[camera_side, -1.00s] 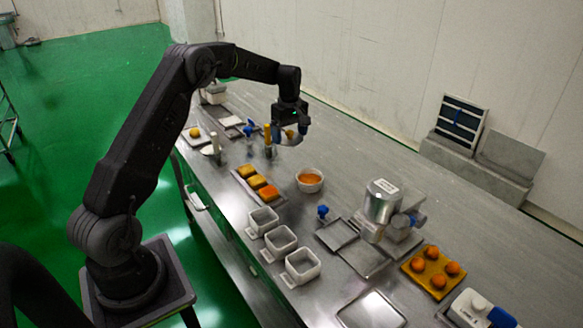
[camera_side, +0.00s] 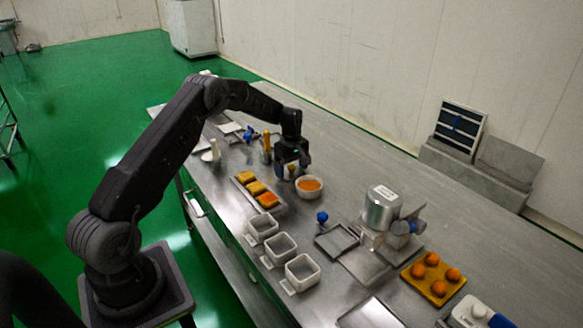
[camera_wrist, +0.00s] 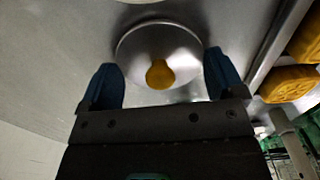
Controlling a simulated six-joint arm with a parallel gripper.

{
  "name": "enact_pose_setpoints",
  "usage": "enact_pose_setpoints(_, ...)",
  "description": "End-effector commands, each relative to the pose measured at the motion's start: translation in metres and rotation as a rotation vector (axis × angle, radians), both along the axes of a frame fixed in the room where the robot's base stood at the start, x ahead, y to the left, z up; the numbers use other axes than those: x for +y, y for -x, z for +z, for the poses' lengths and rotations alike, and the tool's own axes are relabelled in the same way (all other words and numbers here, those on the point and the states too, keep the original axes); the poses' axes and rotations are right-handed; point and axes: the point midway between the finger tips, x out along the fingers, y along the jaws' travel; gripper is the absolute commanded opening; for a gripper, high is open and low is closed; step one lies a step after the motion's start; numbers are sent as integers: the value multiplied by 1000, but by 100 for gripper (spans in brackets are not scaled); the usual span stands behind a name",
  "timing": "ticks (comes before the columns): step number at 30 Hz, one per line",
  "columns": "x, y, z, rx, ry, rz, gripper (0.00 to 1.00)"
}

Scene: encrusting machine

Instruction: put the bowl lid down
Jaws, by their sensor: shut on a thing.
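The bowl lid (camera_wrist: 135,48) is a round grey metal disc with a yellow knob; it shows in the wrist view between the two blue fingertips of my gripper (camera_wrist: 163,80). My gripper is shut on the lid. In the side view my gripper (camera_side: 291,170) is low over the table, just behind and left of the white bowl (camera_side: 309,194) with orange filling. The lid is mostly hidden there by the gripper, so I cannot tell whether it touches the table. The bowl is uncovered.
A tray with several orange and yellow moulded pieces (camera_side: 257,188) lies left of the bowl. Several white square containers (camera_side: 281,246) stand in front. A metal machine (camera_side: 383,210) and a yellow tray of orange balls (camera_side: 411,283) are at right. The table behind the bowl is clear.

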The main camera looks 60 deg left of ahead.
Motion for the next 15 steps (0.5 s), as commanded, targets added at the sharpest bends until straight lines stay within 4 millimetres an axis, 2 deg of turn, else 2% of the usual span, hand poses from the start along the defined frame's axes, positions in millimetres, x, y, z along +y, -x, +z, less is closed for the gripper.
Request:
enact_pose_setpoints(6,0,0,-3,1,0,0,65)
enact_pose_setpoints(7,0,0,-3,1,0,0,89)
enact_pose_setpoints(11,0,0,-3,1,0,0,100)
enact_pose_setpoints(15,0,0,-2,1,0,0,100)
